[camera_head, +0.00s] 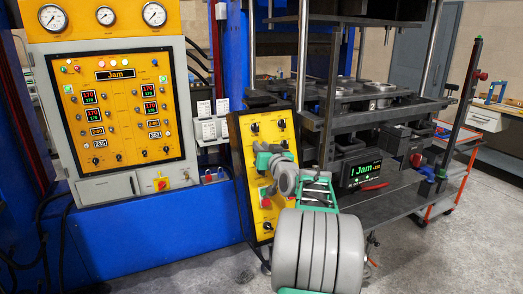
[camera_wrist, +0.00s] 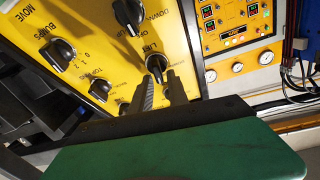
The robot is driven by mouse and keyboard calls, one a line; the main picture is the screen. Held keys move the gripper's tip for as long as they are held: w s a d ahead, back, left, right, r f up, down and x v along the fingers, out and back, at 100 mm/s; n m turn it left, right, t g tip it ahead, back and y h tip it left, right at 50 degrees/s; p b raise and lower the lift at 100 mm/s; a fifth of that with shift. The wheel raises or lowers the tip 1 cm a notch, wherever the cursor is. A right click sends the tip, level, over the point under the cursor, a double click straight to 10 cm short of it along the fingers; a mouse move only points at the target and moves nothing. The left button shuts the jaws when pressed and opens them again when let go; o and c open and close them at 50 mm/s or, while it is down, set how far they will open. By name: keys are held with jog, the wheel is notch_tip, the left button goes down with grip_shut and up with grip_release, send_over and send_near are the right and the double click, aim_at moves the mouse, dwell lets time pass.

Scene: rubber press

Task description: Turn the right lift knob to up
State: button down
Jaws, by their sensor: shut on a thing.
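The yellow control panel (camera_head: 263,131) with black knobs stands tilted in the middle of the head view, behind my arm. In the wrist view the panel (camera_wrist: 95,25) appears upside down and slanted. A black lift knob (camera_wrist: 157,62) with the label LIFT beside it sits between the fingertips of my gripper (camera_wrist: 160,76). My gripper is shut on this knob. The fingers cover part of the knob and its lower markings, so its exact setting is hard to read. In the head view my wrist hides the fingertips and the gripped knob.
Other black knobs (camera_wrist: 60,50) sit close by on the panel, including a BUMPS knob. The press (camera_head: 370,95) stands right of the panel, with a small screen (camera_head: 361,171) reading Jam. A larger yellow cabinet panel (camera_head: 122,105) is at the left.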

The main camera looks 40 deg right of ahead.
jog(key=m, duration=0.1)
jog(key=m+g+h+b, duration=0.1)
jog(key=m, duration=0.3)
jog(key=shift+f, duration=0.25)
jog(key=shift+s+d+f+m+g+h+b, duration=0.1)
jog(key=shift+m+g+h+b, duration=0.25)
jog(key=shift+m, duration=0.55)
jog(key=shift+d+m+g+h+b, duration=0.1)
jog(key=shift+m+g+h+b, duration=0.2)
jog(key=shift+m, duration=0.6)
jog(key=shift+f, duration=0.1)
jog(key=c, duration=1.5)
grip_release()
jog(key=shift+r, duration=0.2)
jog(key=b+v, duration=0.2)
jog(key=v, duration=0.5)
jog(key=shift+s+a, duration=0.25)
jog(key=shift+s, duration=0.1)
